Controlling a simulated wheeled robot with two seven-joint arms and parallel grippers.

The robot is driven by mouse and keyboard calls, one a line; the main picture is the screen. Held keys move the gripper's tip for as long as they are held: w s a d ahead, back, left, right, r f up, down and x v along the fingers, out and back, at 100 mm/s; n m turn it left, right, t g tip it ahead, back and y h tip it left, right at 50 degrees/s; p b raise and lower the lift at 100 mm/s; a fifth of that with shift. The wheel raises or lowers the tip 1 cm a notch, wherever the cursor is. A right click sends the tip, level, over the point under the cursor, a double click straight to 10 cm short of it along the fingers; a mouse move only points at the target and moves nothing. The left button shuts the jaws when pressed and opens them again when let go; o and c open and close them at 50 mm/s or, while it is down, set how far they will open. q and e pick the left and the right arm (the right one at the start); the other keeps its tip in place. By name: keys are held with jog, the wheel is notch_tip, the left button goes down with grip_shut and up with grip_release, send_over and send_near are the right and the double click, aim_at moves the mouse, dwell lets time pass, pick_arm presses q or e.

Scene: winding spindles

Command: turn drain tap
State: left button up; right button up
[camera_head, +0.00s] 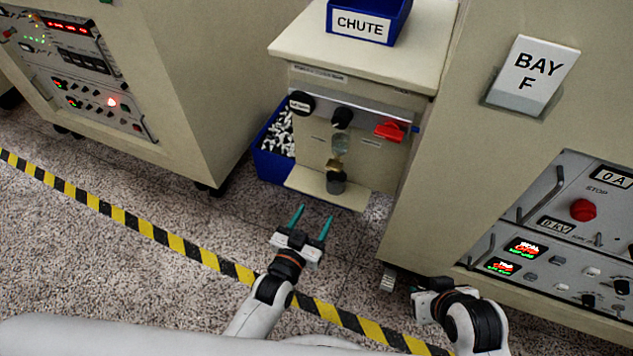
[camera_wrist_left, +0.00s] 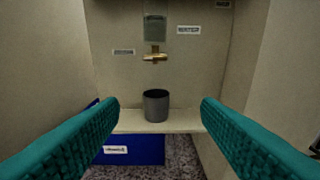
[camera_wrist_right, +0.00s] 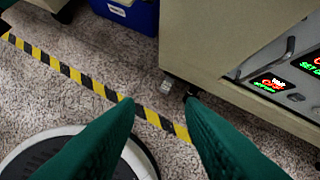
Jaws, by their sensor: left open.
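The brass drain tap (camera_wrist_left: 155,57) is on the front of the cream cabinet, below a small grey-green window (camera_wrist_left: 156,28). It shows small in the head view (camera_head: 335,163). A dark grey cup (camera_wrist_left: 156,105) stands upright on the ledge below the tap. My left gripper (camera_head: 313,213) is open and empty, in front of and below the ledge. Its teal fingers frame the cup in the left wrist view, apart from it. My right gripper (camera_wrist_right: 160,100) has its fingers apart with nothing between them, over the floor by the right cabinet; its fingers are hidden in the head view.
A red handle (camera_head: 389,131) and black knobs (camera_head: 342,117) sit above the tap. A blue bin (camera_head: 272,160) of white pieces stands left of the ledge. The BAY F cabinet (camera_head: 420,215) closes off the right side. Open floor with a striped line (camera_head: 160,236) lies in front.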

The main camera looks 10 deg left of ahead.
aim_at(332, 170)
pick_arm(q)
jog(key=shift+t, duration=0.6)
jog(key=r+b+x, duration=0.1)
jog(key=x, duration=0.3)
jog(key=b+x, duration=0.1)
jog(key=x, duration=0.3)
jog(key=r+b+x, duration=0.1)
jog(key=x, duration=0.4)
jog(key=shift+a+r+b, duration=0.2)
jog(key=shift+r+b, duration=0.15)
jog(key=shift+b, duration=0.05)
pick_arm(e)
jog(key=w+a+r+t+y, duration=0.2)
jog(key=w+a+r+t, duration=0.2)
jog(key=w+r+t, duration=0.5)
notch_tip(332, 170, up, 2)
jog(key=shift+w+a+r+n+y, duration=0.1)
jog(key=shift+w+a+n+y, duration=0.1)
jog(key=shift+w+n+y, duration=0.1)
pick_arm(q)
jog(key=c, duration=1)
